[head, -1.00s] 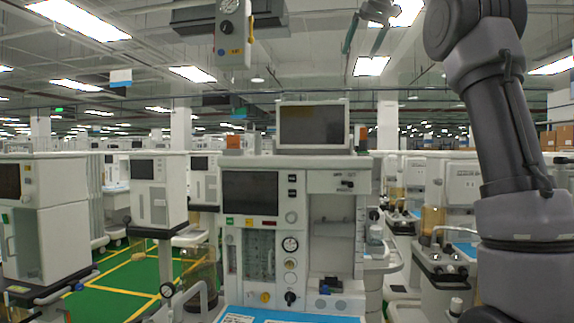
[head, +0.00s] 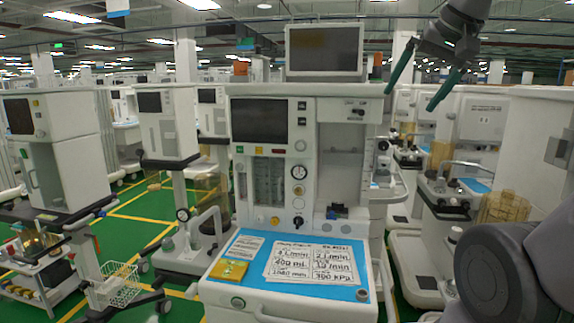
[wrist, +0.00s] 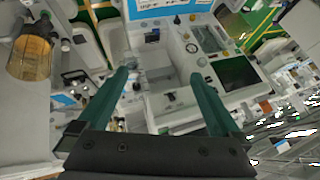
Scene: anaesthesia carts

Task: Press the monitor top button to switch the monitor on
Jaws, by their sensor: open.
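The cart's built-in monitor (head: 262,120) has a dark screen in the white front panel. Two small dark buttons, an upper one (head: 301,106) and a lower one (head: 301,121), sit one above the other right of that screen, with a round knob (head: 300,145) below. A second dark display (head: 325,50) stands on top of the cart. My gripper (head: 409,99) is open and empty, with green fingers pointing down at upper right, right of both screens. In the wrist view my open fingers (wrist: 161,73) straddle the cart, seen upside down, and the dark screen (wrist: 237,72) is on the right.
A blue work surface (head: 225,271) with printed cards and a yellow pad juts out below the panel. Another cart (head: 487,120) stands to the right, and carts (head: 80,160) stand to the left. Green floor with yellow lines shows between them.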

